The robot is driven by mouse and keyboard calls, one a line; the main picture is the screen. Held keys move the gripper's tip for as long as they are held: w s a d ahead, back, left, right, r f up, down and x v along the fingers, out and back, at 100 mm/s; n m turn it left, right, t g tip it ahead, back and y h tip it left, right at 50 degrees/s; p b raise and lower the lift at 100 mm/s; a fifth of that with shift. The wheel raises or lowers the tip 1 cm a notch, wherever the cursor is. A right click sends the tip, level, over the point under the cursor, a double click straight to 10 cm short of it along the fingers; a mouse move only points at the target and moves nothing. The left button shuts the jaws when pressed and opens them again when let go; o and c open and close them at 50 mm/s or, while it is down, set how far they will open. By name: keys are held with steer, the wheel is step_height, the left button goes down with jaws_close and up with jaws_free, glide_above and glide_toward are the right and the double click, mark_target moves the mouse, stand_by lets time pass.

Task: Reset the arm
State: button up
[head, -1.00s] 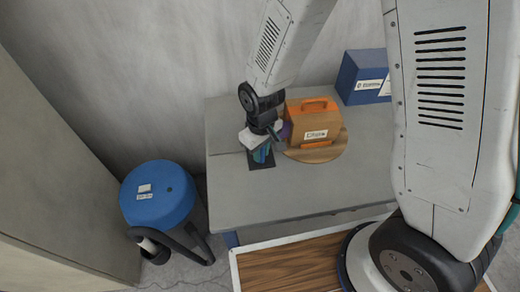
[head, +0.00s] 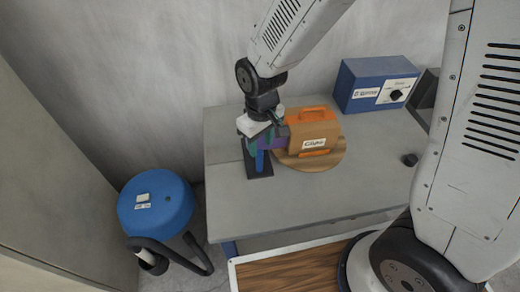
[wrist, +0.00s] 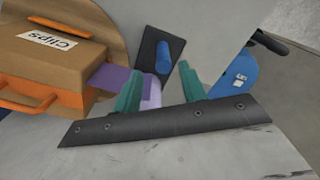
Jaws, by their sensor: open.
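My gripper (wrist: 160,72) is open, its two green fingers apart. In the head view my gripper (head: 256,142) is above and beside a blue upright post (head: 260,161). The post (wrist: 163,57) stands on a dark rectangular base (wrist: 152,36) and shows beyond and between the fingertips in the wrist view. A purple strip (wrist: 108,78) lies between the clips case and the left finger; a paler purple piece (wrist: 153,94) shows between the fingers. I cannot tell whether either touches the fingers.
The brown and orange clips case (head: 313,136) sits on a round wooden board (head: 336,154) to the right. A blue box with a dial (head: 368,86) stands at the back right. The grey table (head: 300,192) is clear in front. A blue vacuum (head: 157,207) stands on the floor at left.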

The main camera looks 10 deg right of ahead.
steer(key=shift+s+d+r, duration=0.1)
stand_by(0.5)
steer(key=s+d+r+m, duration=0.3)
steer(key=s+d+r, duration=0.5)
steer(key=r, duration=0.2)
steer(key=s+d+r+m+t, duration=0.1)
steer(key=s+d+r+m, duration=0.2)
steer(key=s+d+r, duration=0.5)
steer(key=shift+s+d+r, duration=0.2)
steer(key=shift+s+r, duration=0.6)
steer(key=shift+r, duration=0.95)
